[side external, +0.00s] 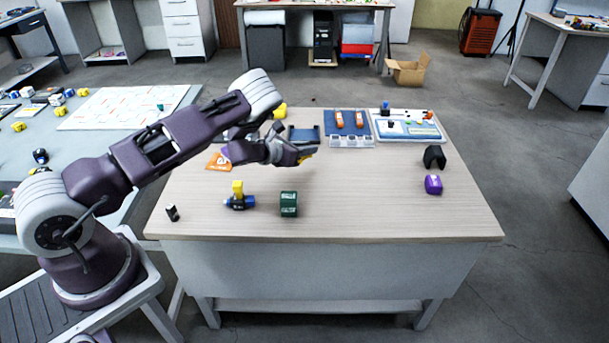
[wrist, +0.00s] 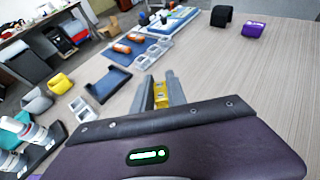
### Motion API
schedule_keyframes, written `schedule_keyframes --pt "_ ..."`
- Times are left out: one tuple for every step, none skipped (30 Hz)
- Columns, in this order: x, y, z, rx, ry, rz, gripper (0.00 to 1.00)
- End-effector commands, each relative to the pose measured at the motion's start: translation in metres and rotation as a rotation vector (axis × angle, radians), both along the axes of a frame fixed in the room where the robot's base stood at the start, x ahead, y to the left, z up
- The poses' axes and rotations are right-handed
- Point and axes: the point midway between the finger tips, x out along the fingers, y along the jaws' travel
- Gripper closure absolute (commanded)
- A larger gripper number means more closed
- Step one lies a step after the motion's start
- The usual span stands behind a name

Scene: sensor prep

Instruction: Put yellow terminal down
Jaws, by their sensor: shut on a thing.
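My gripper (side external: 308,156) is over the middle of the wooden table, right of the arm's elbow. Its fingers are shut on the yellow terminal (wrist: 160,94), which shows between the fingertips in the wrist view. In the side view only a small yellow part of it (side external: 311,150) shows at the fingertips. The terminal appears to be held above the bare tabletop, but the exact gap is hard to tell.
A blue mat (side external: 357,129) with orange parts, a clear compartment tray (side external: 351,141) and a white tray (side external: 432,136) lie at the back. A black bracket (side external: 434,157) and purple block (side external: 433,184) stand right. A green block (side external: 289,204) stands in front. The centre-right tabletop is clear.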

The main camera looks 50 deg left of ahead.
Motion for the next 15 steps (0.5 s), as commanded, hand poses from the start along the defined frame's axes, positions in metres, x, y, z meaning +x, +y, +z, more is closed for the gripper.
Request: schedule_keyframes --pt "-0.001 0.000 -0.014 -0.001 0.003 0.000 1.00" --pt "-0.001 0.000 -0.020 -0.001 0.002 0.000 1.00" --pt "-0.001 0.001 -0.027 -0.001 0.001 0.002 1.00" --pt "-0.001 0.001 -0.031 -0.001 0.000 0.003 1.00" --pt "0.000 0.001 -0.035 0.000 0.000 0.002 1.00" --pt "-0.001 0.001 -0.039 0.000 0.000 0.002 1.00" --pt "-0.001 0.001 -0.043 0.000 0.001 0.002 1.00" --pt "-0.001 0.001 -0.048 -0.001 0.001 0.003 1.00" --pt "-0.001 0.001 -0.054 -0.001 0.001 0.004 1.00" --pt "-0.001 0.001 -0.061 -0.001 0.001 0.003 1.00" --pt "-0.001 0.001 -0.066 -0.001 0.001 0.003 1.00" --pt "-0.001 0.001 -0.073 -0.001 0.001 0.004 1.00" --pt "-0.001 0.001 -0.074 0.000 0.000 0.004 1.00" --pt "-0.001 0.001 -0.075 0.000 -0.001 0.004 1.00" --pt "0.000 0.001 -0.074 0.000 -0.002 0.004 1.00"
